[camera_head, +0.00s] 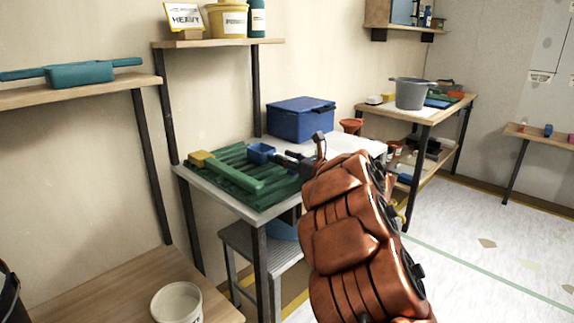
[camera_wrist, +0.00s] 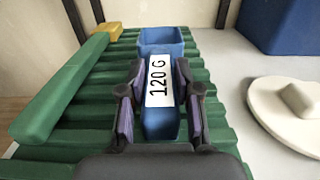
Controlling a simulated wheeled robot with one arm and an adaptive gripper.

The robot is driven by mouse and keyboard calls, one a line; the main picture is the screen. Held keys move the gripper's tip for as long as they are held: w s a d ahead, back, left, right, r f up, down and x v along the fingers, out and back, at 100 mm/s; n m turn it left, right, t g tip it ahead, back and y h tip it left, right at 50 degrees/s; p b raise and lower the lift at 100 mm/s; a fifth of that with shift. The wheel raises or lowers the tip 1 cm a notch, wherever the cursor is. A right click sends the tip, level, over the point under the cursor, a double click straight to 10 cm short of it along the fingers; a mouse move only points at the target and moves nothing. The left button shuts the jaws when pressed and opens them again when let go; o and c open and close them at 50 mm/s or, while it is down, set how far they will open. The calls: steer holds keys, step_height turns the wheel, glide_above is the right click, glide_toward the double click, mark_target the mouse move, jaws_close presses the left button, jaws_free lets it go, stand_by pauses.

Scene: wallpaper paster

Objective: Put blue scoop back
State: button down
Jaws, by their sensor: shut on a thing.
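The blue scoop (camera_wrist: 162,38) lies over a green ribbed rack (camera_wrist: 92,97), its square cup pointing away from me in the wrist view. Its handle carries a white label (camera_wrist: 158,84) reading "120 G". My gripper (camera_wrist: 160,112) is shut on the handle, with one finger on each side of it. In the head view the scoop (camera_head: 261,152) shows over the rack (camera_head: 222,170) on the white-topped table. My gripper (camera_head: 290,161) is partly hidden there by its small size and my arm. Whether the scoop touches the ribs is unclear.
A green bar (camera_wrist: 62,88) lies along the rack's left side, with a yellow block (camera_wrist: 102,33) behind it. A blue box (camera_head: 300,120) stands behind. A white lidded disc (camera_wrist: 288,110) lies right of the rack. A shelf (camera_head: 215,43) is above the table's back.

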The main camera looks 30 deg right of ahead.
steer(key=shift+f, duration=0.4)
steer(key=c, duration=0.8)
jaws_free()
steer(key=shift+r+p, duration=0.2)
steer(key=shift+p, duration=0.45)
steer(key=v, duration=0.4)
steer(key=d+f+v, duration=0.1)
steer(key=v, duration=0.2)
steer(key=shift+w+a+f+p, duration=0.1)
steer(key=shift+w+p, duration=0.05)
steer(key=shift+p, duration=0.2)
steer(key=shift+s, duration=0.5)
